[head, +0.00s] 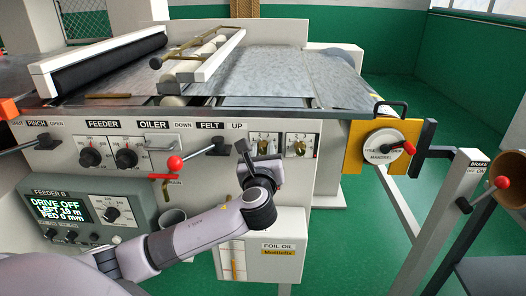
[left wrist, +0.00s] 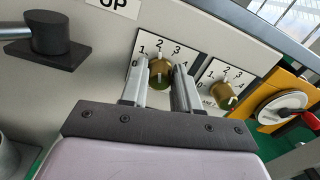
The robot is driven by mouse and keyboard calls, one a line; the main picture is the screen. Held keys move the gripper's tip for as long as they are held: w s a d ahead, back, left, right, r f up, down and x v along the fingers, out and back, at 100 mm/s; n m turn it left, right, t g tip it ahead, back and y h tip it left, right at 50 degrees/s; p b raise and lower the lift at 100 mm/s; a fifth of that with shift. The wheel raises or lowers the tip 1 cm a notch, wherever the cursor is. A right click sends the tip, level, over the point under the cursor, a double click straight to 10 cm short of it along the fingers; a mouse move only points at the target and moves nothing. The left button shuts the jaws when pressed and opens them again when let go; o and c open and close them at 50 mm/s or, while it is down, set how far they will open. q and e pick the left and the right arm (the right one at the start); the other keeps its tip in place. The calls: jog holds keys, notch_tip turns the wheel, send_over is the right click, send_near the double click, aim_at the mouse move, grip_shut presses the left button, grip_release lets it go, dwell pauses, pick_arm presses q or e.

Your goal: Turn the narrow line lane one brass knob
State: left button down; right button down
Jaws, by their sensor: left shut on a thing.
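Two brass knobs sit side by side on white numbered dial plates on the machine's front panel. The left brass knob (left wrist: 160,67) is between the fingers of my left gripper (left wrist: 160,84), which is shut on it. In the head view the left knob (head: 264,142) shows just above my left gripper (head: 263,155). The right brass knob (left wrist: 221,91) is free, and it also shows in the head view (head: 299,147). Its pale mark points to the lower right in the wrist view. My right gripper is not in view.
A red-balled felt lever (head: 176,164) stands left of my gripper, with its dark hub (left wrist: 50,38) close by in the wrist view. A yellow mandrel plate with a round handwheel (head: 383,146) is at the right. Feeder and oiler dials (head: 126,157) are further left.

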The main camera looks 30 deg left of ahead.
pick_arm(q)
jog(key=n, duration=0.7)
jog(key=shift+s+f+n, duration=0.1)
jog(key=shift+f+n, duration=0.05)
jog(key=shift+n, duration=0.15)
jog(key=n, duration=0.3)
jog(key=shift+a+n, duration=0.1)
jog(key=shift+n, duration=0.3)
jog(key=shift+n+b, duration=0.85)
jog(key=shift+n, duration=1.35)
jog(key=c, duration=0.8)
grip_release()
jog(key=shift+c, duration=0.2)
jog(key=shift+s, duration=0.1)
